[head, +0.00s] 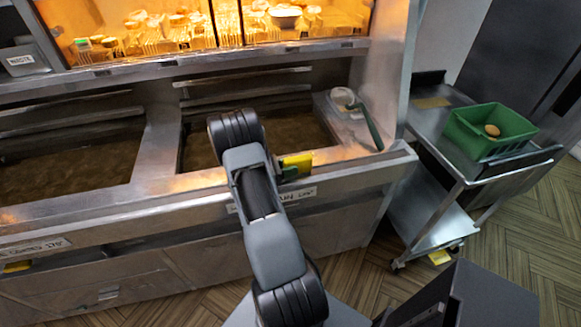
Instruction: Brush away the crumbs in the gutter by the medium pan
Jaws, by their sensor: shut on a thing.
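Two fryer pans are set in the steel range, a left pan (70,165) and a right pan (300,130), both with brown oil. I cannot tell from the labels which is the medium one. My arm reaches over the front ledge, and its bent links hide part of the right pan. My gripper (282,172) is mostly hidden behind the arm. It appears shut on a yellow block with a dark green part (297,164), just above the front edge of the right pan. No crumbs can be made out in the steel gutter (165,150) between the pans.
A green-handled tool (370,127) lies on the steel at the right pan's right side, by a round pale dish (342,97). A trolley (440,135) at right holds a green crate (490,130) with a brown item inside. Lit food cabinets stand behind.

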